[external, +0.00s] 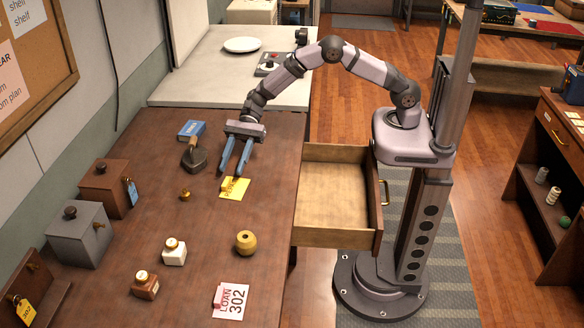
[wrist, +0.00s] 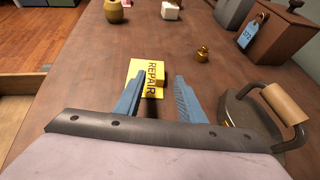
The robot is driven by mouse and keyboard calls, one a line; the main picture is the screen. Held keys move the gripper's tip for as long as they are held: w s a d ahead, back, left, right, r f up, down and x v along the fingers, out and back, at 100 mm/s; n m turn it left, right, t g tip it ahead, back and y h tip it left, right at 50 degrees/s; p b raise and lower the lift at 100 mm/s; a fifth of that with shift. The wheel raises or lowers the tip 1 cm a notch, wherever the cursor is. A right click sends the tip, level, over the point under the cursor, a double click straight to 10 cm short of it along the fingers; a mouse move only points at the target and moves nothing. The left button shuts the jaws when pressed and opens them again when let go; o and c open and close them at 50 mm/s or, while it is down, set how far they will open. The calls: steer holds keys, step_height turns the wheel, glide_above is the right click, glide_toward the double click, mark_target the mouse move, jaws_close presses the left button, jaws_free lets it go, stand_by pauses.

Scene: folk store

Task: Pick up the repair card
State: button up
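The repair card (external: 235,188) is a small yellow card with "REPAIR" in dark letters, lying on the brown table. In the wrist view the card (wrist: 140,72) lies just beyond my fingertips, with a raised yellow tab on it. My gripper (external: 234,172) has two blue fingers, spread apart and pointing down at the card from its far side. In the wrist view my gripper (wrist: 157,82) shows an empty gap between the fingers, with the card partly in line with it. I cannot tell whether a finger touches the card.
A flat iron (external: 193,152) with a wooden handle stands close beside my gripper, near a blue box (external: 191,130). A brass weight (external: 185,195), a yellow round pot (external: 246,243) and a loan card (external: 232,301) are on the table. An open drawer (external: 335,237) juts out at the right edge.

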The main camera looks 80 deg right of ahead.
mark_target(226, 182)
steer(key=b+x, duration=0.1)
steer(key=x, duration=0.3)
steer(key=shift+w+a, duration=0.1)
steer(key=shift+a, duration=0.15)
jaws_close()
steer(key=shift+r, duration=0.15)
